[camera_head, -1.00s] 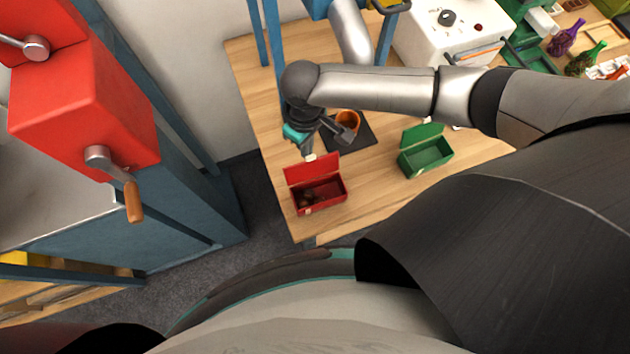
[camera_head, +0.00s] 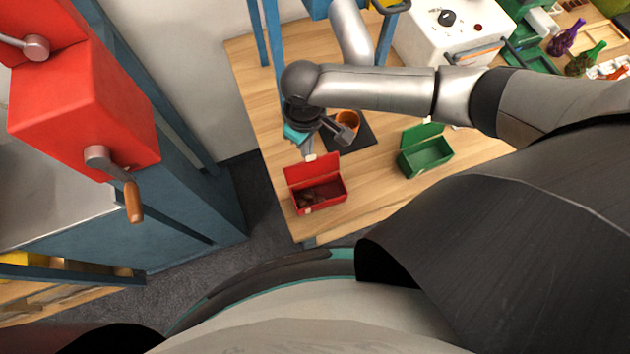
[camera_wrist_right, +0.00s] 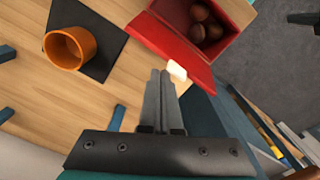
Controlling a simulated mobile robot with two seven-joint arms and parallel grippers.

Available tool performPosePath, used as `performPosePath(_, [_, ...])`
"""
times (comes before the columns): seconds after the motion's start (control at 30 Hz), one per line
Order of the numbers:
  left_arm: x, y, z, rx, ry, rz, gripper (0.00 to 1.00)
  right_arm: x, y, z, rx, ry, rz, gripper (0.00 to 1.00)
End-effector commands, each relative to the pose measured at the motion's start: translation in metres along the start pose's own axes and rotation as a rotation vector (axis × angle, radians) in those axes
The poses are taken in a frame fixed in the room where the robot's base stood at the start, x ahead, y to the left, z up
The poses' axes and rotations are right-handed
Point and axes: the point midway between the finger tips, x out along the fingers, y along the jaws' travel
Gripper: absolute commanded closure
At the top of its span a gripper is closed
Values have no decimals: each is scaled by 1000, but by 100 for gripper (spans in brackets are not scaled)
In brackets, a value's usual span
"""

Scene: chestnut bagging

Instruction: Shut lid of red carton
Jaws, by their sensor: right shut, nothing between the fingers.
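The red carton (camera_head: 322,196) stands near the left front corner of the table, with several brown chestnuts inside. Its red lid (camera_head: 312,169) is open and stands up at the back edge. In the right wrist view the lid (camera_wrist_right: 172,42) shows its outer side, and the chestnuts (camera_wrist_right: 207,22) lie in the box beyond it. My right gripper (camera_head: 310,156) is shut and empty, just behind the lid's upper edge. In the right wrist view its fingertips (camera_wrist_right: 160,75) are close to a white tab (camera_wrist_right: 177,70) on the lid's edge; I cannot tell whether they touch. My left gripper is out of view.
A green carton (camera_head: 428,156) with its lid open stands to the right. An orange cup (camera_head: 347,121) stands on a dark mat (camera_head: 366,137) behind. A white machine (camera_head: 440,40) is at the back. Bare table lies between the two cartons.

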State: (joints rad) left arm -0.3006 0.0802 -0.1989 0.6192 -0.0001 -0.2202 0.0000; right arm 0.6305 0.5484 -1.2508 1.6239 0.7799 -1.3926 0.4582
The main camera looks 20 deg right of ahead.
Motion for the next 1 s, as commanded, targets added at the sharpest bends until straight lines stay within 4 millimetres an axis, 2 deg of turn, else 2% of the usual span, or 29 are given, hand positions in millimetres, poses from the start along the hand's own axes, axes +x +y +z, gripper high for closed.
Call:
performPosePath(0.47, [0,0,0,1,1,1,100,0,0,0,0,0,0,100])
performPosePath(1.0, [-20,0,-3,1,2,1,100,-1,-10,17,1,-2,0,100])
